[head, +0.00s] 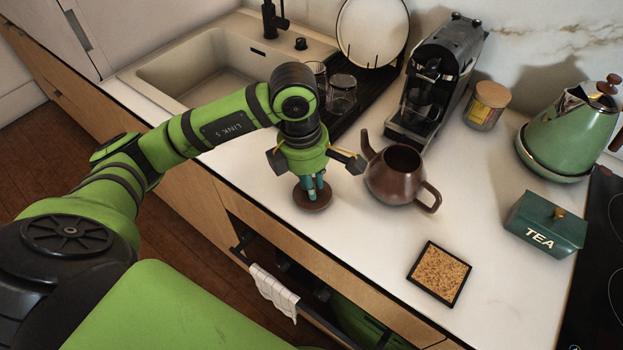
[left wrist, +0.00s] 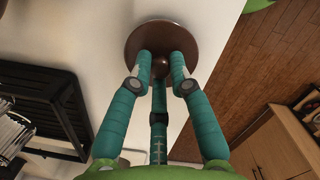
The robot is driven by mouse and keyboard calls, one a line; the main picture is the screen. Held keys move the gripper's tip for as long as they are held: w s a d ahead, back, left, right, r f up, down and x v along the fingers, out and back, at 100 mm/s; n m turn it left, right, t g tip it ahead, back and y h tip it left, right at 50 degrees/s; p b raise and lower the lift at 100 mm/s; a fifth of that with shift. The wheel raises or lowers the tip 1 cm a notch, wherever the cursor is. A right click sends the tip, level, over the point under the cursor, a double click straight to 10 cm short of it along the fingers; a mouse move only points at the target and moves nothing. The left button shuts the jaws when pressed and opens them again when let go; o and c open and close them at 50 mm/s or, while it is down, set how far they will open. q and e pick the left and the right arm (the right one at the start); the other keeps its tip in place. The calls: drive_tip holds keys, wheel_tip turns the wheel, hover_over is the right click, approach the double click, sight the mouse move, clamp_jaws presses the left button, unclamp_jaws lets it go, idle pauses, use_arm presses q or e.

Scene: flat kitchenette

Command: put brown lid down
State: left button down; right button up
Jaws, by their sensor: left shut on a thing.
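The brown lid (head: 314,198) is at the counter's front edge, left of the brown teapot (head: 393,176). My left gripper (head: 313,187) points down and is shut on the lid's knob. In the left wrist view the round brown lid (left wrist: 134,45) shows flat below the fingers, and the gripper (left wrist: 160,66) has its fingertips around the knob. The lid lies on or just above the white counter; I cannot tell whether it touches. The teapot stands upright with its top open. My right gripper is not in view.
A cork trivet (head: 439,273) lies right of the teapot, with a green tea box (head: 544,223) and green kettle (head: 573,131) beyond. A coffee machine (head: 437,78) and dark drying rack (head: 365,99) stand behind. The front counter around the trivet is clear.

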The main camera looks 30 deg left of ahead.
use_arm(q)
drive_tip(key=shift+f, duration=0.4)
drive_tip(key=shift+f, duration=0.15)
drive_tip(key=c, duration=1.1)
unclamp_jaws()
drive_tip(key=shift+c, duration=0.2)
